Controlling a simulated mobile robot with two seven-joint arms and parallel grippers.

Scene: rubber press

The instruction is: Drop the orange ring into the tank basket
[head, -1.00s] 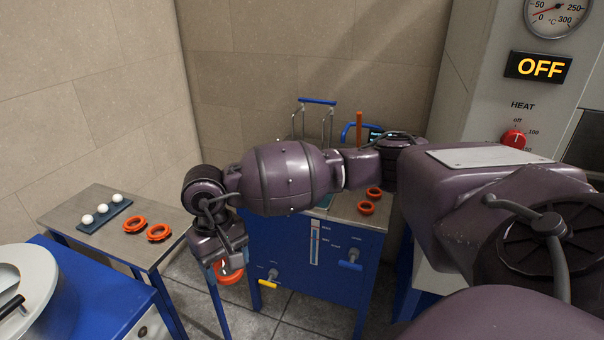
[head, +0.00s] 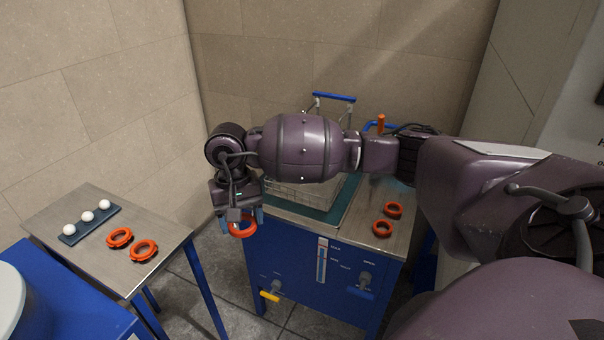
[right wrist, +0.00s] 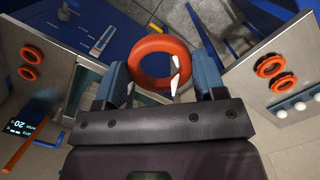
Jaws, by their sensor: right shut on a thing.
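My right gripper (head: 243,218) is shut on an orange ring (head: 245,230), held in the air just left of the blue tank unit. In the right wrist view the ring (right wrist: 163,62) sits between the two blue fingers of the gripper (right wrist: 166,82). The tank basket (head: 292,196) is a wire basket in the tank's opening (head: 300,217), right of the held ring. My right forearm hides much of the basket. Its blue handle (head: 334,97) rises behind the arm. My left gripper is not in view.
Two orange rings (head: 388,219) lie on the tank's steel top (head: 401,245). Two more rings (head: 132,244) and a blue strip with white balls (head: 88,217) lie on the left side table (head: 60,254). An orange upright post (head: 381,121) stands behind my arm.

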